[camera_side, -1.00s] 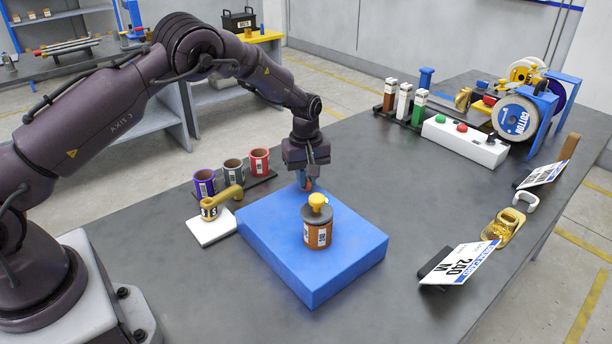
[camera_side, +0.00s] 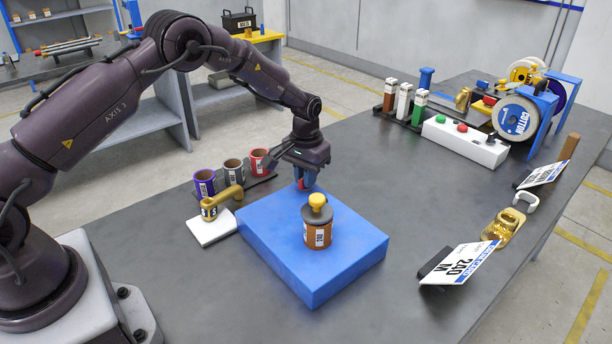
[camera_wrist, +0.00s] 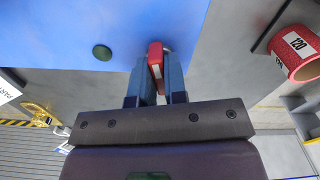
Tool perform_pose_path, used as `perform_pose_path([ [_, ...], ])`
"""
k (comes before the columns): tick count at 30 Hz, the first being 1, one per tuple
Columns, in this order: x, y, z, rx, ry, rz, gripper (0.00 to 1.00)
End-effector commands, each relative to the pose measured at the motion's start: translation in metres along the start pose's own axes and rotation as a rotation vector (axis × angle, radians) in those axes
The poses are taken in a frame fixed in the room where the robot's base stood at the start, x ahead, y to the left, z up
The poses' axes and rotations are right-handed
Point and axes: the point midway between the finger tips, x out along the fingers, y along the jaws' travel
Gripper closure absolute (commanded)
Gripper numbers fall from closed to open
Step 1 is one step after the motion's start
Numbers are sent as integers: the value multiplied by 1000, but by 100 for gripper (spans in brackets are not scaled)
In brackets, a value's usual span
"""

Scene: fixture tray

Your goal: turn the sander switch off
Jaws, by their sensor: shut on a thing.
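A red bar with a white label (camera_wrist: 155,57) is between the blue fingers of my gripper (camera_wrist: 159,72) in the wrist view. My gripper (camera_side: 305,180) is shut on it, low at the far corner of the blue block (camera_side: 265,238). The wrist view also shows a dark green round spot (camera_wrist: 102,52) on the blue surface. A white box (camera_side: 465,142) with green and red buttons stands by the wheels.
A brown jar with a yellow knob (camera_side: 318,222) stands on the block, close to my gripper. Purple, grey and red cups (camera_side: 232,174) and a brass-coloured handle (camera_side: 222,200) are to the left. A cotton wheel (camera_side: 516,120) is at the back right. Bare table lies right of the block.

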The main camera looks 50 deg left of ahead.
Motion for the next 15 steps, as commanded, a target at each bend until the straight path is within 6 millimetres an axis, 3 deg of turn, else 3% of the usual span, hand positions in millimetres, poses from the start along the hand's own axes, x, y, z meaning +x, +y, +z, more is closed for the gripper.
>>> perform_pose_path([
  [15, -1, -1, -1, 259, 5, -1, 100],
])
